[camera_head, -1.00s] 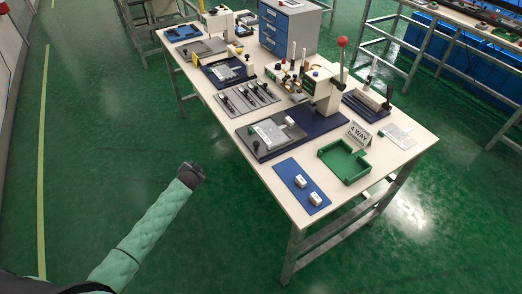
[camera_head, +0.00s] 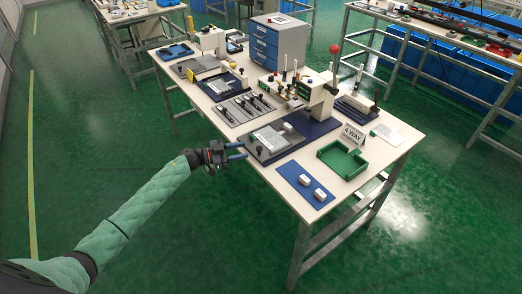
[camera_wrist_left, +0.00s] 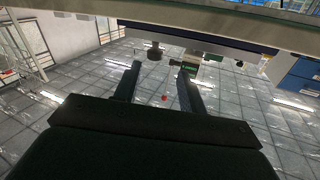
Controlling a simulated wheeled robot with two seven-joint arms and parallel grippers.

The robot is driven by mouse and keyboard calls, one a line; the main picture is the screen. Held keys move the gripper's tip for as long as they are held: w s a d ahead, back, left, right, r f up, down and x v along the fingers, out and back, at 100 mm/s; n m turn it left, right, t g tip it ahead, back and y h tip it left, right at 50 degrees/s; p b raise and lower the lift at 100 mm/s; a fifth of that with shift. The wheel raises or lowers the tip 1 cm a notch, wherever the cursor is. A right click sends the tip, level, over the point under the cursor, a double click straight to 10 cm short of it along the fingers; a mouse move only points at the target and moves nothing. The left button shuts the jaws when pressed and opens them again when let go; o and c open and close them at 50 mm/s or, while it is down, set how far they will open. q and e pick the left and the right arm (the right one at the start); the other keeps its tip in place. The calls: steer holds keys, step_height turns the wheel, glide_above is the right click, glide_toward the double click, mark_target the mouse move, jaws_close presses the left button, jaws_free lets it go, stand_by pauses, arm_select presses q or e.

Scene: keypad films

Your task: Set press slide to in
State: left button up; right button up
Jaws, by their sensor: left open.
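The press (camera_head: 322,98) stands on a dark blue base (camera_head: 312,129) and has a lever with a red ball. Its grey slide plate (camera_head: 266,139) extends out from under the press head toward the table's front-left edge. A black knob (camera_head: 260,151) sits at the plate's outer end. A small light block (camera_head: 288,127) is at the plate's inner end. My left gripper (camera_head: 241,151) is open and empty, just off the table edge, with its fingers pointing at the knob. Its two fingers also show in the left wrist view (camera_wrist_left: 159,88). My right gripper is not in view.
A blue mat (camera_head: 305,185) with two white blocks and a green tray (camera_head: 341,159) lie at the near end of the table. A "4 WAY" sign (camera_head: 353,134) stands behind the tray. Grey fixtures (camera_head: 243,106) with black handles are left of the slide. The floor around my arm is clear.

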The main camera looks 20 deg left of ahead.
mark_target(260, 147)
arm_select(q)
steer(key=shift+n, duration=0.7)
steer(key=x, duration=0.2)
steer(key=p+x, duration=0.1)
steer(key=x, duration=0.1)
steer(key=p+x, duration=0.1)
steer(key=x, duration=0.1)
steer(key=shift+s+d+r, duration=0.15)
steer(key=shift+s+d, duration=0.1)
steer(key=shift+d, duration=0.05)
steer(key=shift+p+x, duration=0.4)
steer(key=shift+x, duration=0.4)
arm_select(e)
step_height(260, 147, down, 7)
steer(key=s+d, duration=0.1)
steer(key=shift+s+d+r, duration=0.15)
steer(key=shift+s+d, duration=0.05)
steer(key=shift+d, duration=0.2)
arm_select(q)
jaws_close()
